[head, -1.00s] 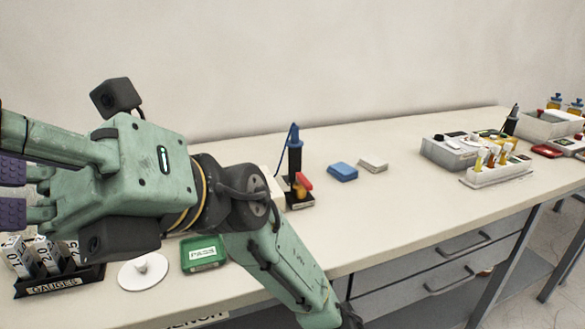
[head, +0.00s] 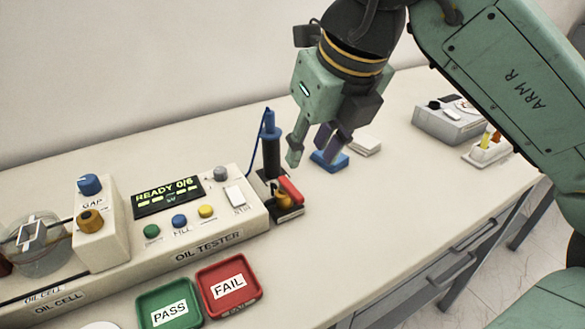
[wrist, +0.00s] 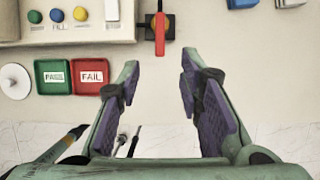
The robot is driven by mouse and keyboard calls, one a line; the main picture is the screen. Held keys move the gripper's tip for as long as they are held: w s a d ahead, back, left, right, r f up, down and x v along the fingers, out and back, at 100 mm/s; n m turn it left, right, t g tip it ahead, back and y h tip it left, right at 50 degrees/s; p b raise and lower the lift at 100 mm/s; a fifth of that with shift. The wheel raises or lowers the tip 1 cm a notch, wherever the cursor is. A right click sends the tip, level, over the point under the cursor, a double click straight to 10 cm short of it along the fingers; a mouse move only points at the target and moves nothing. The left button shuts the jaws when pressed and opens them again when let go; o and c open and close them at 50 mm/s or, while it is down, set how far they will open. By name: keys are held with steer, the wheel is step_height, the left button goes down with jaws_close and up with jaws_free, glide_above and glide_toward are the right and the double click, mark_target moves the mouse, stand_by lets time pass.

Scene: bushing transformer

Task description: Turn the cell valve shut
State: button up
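A valve with a red lever handle (head: 291,190) and a brass-coloured body (head: 281,199) sits on a black base at the right end of the oil tester (head: 165,222). In the wrist view the red handle (wrist: 160,38) points toward the gap between my fingers. My gripper (head: 309,152) is open and empty, above the bench near the valve and apart from it. In the wrist view my gripper (wrist: 160,62) shows both purple-padded fingers spread wide. The oil cell (head: 38,243) is at the far left, partly cut off.
A tall blue-and-black probe (head: 270,142) with a blue cable stands just behind the valve. A blue block (head: 329,161) and a white block (head: 366,145) lie to the right. Green PASS (head: 168,306) and red FAIL (head: 228,285) trays lie in front.

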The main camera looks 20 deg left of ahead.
mark_target(294, 191)
steer(key=p+x, duration=0.2)
steer(key=x, duration=0.8)
steer(key=shift+f, duration=0.35)
steer(key=shift+c, duration=0.3)
jaws_close()
